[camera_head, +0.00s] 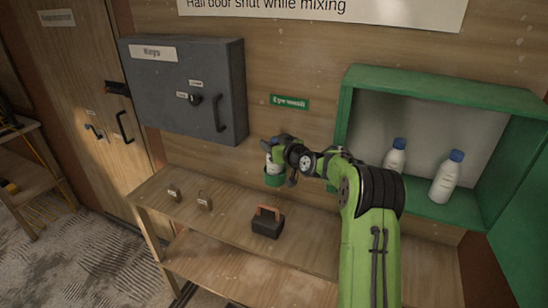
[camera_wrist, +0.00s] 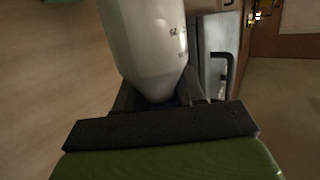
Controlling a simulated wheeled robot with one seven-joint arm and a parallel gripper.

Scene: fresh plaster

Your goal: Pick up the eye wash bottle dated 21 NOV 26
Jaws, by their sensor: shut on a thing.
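My gripper (camera_head: 272,151) is shut on a white bottle (camera_wrist: 148,40), which fills the middle of the wrist view. The fingers are around its tapered neck end, where a little blue shows. Small dark print is on the bottle's side, too small and blurred to read as a date. In the head view the held bottle (camera_head: 272,166) is mostly hidden by the gripper, above the bench, with a green part below it. Two other white bottles with blue caps, one left (camera_head: 395,157) and one right (camera_head: 445,177), stand in the open green cabinet (camera_head: 440,82).
Below is a wooden bench (camera_head: 225,230) with two padlocks (camera_head: 204,201) and a dark box with an orange handle (camera_head: 267,222). A grey key cabinet (camera_head: 185,85) hangs left of my gripper. The cabinet's green door (camera_head: 522,235) hangs open at right.

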